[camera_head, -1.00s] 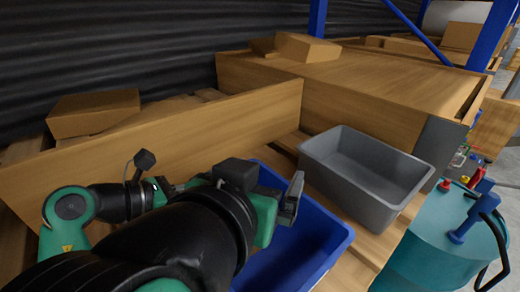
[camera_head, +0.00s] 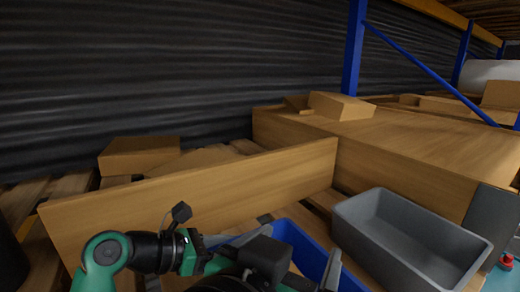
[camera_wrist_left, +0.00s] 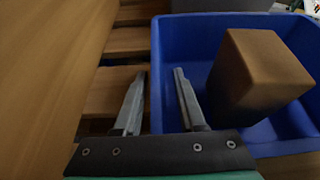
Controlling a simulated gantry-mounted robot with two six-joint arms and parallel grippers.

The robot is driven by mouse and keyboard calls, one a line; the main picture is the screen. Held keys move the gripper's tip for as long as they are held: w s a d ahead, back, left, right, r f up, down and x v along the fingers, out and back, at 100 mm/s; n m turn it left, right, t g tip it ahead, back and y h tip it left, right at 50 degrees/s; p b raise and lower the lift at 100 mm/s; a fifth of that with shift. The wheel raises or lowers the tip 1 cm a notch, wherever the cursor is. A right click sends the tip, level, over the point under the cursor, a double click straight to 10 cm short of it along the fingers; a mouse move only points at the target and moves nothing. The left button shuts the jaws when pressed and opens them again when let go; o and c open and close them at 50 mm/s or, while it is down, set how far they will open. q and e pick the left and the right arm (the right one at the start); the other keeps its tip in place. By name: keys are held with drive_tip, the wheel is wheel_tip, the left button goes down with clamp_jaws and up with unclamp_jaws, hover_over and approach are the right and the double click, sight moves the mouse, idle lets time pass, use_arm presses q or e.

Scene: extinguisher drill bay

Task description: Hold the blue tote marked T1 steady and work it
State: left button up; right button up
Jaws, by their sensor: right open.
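The blue tote (camera_head: 300,236) is low in the head view, partly hidden by my right arm. It also fills the right of the left wrist view (camera_wrist_left: 183,42), with a brown box (camera_wrist_left: 258,75) inside it. No T1 mark is readable. My left gripper (camera_wrist_left: 160,74) is open, one finger outside the tote's near-side wall and the other inside, with the rim between them and a gap visible. My right gripper (camera_head: 322,275) is open, over the tote in the head view; its fingers are partly cut off or hidden.
A grey bin (camera_head: 410,240) stands right of the tote. A long wooden board (camera_head: 200,200) runs behind my left arm. A large wooden crate (camera_head: 430,150) and cardboard boxes (camera_head: 340,105) lie behind. A blue rack post (camera_head: 354,50) rises at the back.

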use_arm(q)
drive_tip(key=v, duration=1.2)
